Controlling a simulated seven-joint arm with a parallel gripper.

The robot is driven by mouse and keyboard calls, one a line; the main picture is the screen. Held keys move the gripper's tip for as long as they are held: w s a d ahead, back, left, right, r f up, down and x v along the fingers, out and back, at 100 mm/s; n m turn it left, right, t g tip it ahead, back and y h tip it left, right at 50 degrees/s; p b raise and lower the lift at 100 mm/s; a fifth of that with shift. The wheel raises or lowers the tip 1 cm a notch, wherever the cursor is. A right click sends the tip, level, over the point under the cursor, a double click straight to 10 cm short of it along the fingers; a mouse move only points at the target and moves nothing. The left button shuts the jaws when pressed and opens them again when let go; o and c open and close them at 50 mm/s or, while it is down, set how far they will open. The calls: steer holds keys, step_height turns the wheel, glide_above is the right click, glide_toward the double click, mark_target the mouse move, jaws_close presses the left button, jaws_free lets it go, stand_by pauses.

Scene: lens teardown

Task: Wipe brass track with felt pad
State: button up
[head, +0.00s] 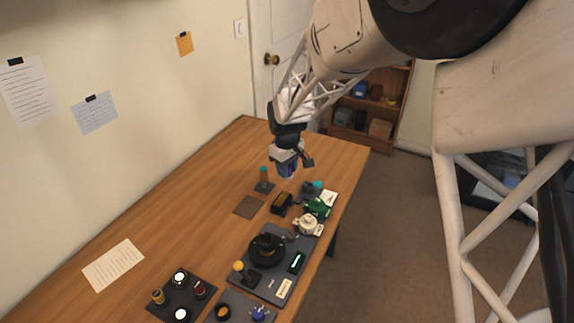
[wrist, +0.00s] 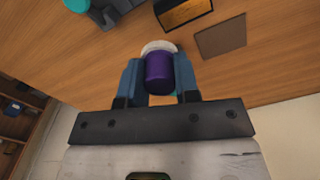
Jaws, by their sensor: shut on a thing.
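The felt pad is a purple cylinder (wrist: 158,72) with a whitish end (wrist: 158,46). My gripper (wrist: 159,80) is shut on the purple cylinder, with a blue finger on each side. In the head view my gripper (head: 287,168) is over the far part of the table, with a bit of purple at its tip. A black block with a brass-coloured face, seemingly the brass track (wrist: 186,13), lies beyond the pad in the wrist view. It also shows in the head view (head: 281,203), below the gripper. I see no contact between pad and track.
A flat brown square (wrist: 221,39) lies beside the black block. A teal-topped item stands on a dark base (head: 264,187). Green (head: 318,207) and cream (head: 308,224) items stand close by. A dark tray (head: 243,276) holds several parts. The table's left side is mostly clear.

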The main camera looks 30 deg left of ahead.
mark_target(284, 195)
steer(key=shift+f, duration=2.75)
steer(key=shift+s+f, duration=0.55)
steer(key=shift+s, duration=0.3)
steer(key=shift+c, duration=0.2)
steer(key=shift+s+f, duration=0.1)
steer(key=shift+s, duration=2.65)
steer(key=shift+w, duration=3.65)
steer(key=shift+r, duration=4.05)
